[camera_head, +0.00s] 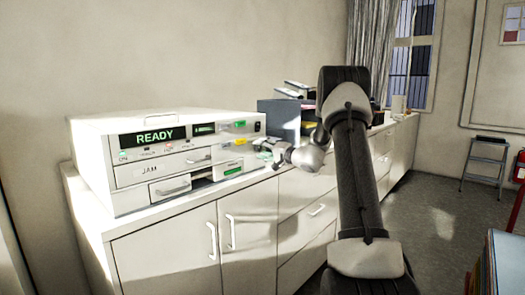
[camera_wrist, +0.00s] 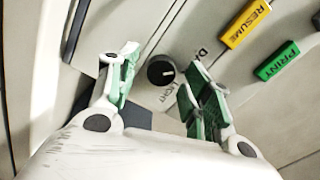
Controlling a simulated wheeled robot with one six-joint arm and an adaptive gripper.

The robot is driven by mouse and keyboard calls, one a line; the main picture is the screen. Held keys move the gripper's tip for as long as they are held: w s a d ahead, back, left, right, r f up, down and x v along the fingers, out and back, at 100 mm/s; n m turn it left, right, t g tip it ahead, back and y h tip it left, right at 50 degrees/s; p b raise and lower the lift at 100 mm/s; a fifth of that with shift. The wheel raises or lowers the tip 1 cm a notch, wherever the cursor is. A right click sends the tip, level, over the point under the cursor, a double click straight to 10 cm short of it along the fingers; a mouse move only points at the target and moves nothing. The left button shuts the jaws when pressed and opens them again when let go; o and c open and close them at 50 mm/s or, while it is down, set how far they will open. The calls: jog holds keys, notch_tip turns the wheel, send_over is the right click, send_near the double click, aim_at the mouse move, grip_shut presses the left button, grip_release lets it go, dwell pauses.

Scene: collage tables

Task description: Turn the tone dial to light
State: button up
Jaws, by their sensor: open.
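The tone dial is a small round black knob (camera_wrist: 160,70) on the light panel in the wrist view. A short pale mark on it points right, between the LIGHT label (camera_wrist: 169,93) below and a label starting with D above, mostly hidden by a finger. My gripper (camera_wrist: 163,60) is open with green-padded fingers on either side of the dial. I cannot tell whether they touch it. In the head view my gripper (camera_head: 267,149) is at the right end of the white copier (camera_head: 95,150), and the dial cannot be made out there.
A yellow RESUME button (camera_wrist: 246,23) and a green PRINT button (camera_wrist: 277,61) lie right of the dial. A dark grey box (camera_head: 278,117) stands close behind my gripper.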

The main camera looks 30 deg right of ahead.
jog(key=shift+w, duration=0.2)
jog(key=shift+a, duration=0.1)
jog(key=c, duration=1.1)
jog(key=shift+o, duration=0.2)
